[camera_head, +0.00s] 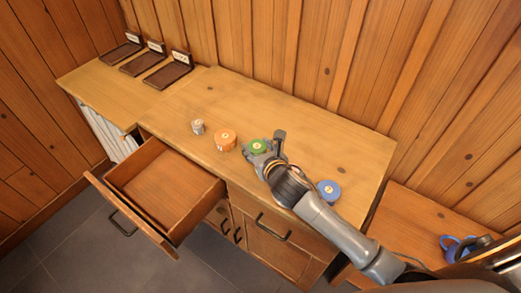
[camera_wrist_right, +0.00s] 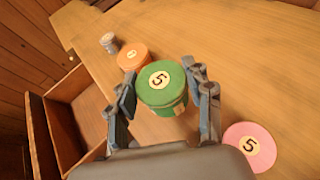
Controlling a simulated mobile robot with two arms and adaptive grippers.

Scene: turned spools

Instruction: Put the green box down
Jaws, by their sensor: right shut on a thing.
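The green box (camera_head: 258,146) is a short round one with a pale label; in the right wrist view its lid (camera_wrist_right: 160,82) reads 5. My right gripper (camera_head: 266,147) is shut on it, with one finger on each side of it in the right wrist view (camera_wrist_right: 160,90). The box is upright over the wooden counter top (camera_head: 310,125), near its front edge. I cannot tell whether its base touches the wood. My left gripper is not in view.
An orange round box (camera_head: 225,139) and a small grey one (camera_head: 198,127) stand to the left. A blue one (camera_head: 329,188) is right of my arm. A pink one (camera_wrist_right: 250,147) shows in the wrist view. An empty drawer (camera_head: 200,207) stands open. The counter's back is clear.

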